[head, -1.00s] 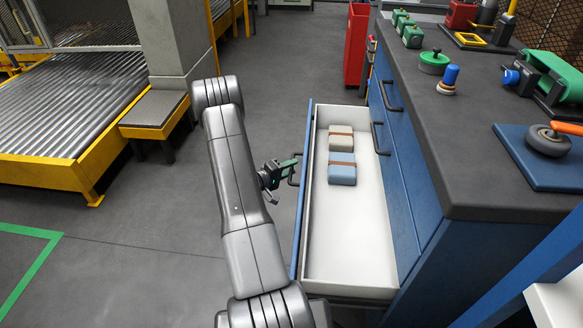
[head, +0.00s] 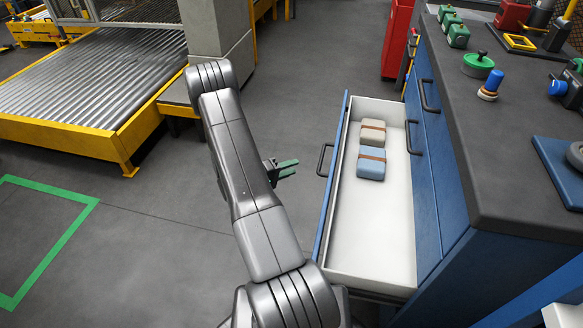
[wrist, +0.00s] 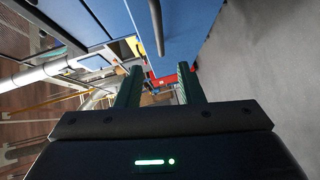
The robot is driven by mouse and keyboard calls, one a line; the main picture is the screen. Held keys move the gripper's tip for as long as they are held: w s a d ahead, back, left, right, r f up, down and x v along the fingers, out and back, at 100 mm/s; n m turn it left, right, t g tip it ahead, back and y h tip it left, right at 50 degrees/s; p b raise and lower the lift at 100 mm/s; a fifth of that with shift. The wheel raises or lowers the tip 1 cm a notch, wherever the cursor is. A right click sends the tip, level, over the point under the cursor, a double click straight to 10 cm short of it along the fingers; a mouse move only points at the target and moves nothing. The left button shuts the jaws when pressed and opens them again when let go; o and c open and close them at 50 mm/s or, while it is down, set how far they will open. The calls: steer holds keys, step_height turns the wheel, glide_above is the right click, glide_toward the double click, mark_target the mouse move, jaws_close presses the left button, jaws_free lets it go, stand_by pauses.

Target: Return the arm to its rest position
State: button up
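My arm (head: 239,170) reaches forward from the bottom of the head view, to the left of the open drawer. My gripper (head: 287,168) shows beyond the arm's right side, clear of the drawer handle (head: 325,159). In the wrist view its two green fingers (wrist: 158,90) stand apart with nothing between them. Part of the gripper is hidden behind the arm in the head view.
The drawer (head: 398,235) is pulled out of the blue cabinet (head: 437,150) and holds a beige block (head: 373,130) and a blue block (head: 371,165). A roller conveyor (head: 90,80) is at left. Floor is clear left of the arm.

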mark_target(322, 156)
steer(key=b+x, duration=0.2)
steer(key=x, duration=1.2)
steer(key=shift+b, duration=0.35)
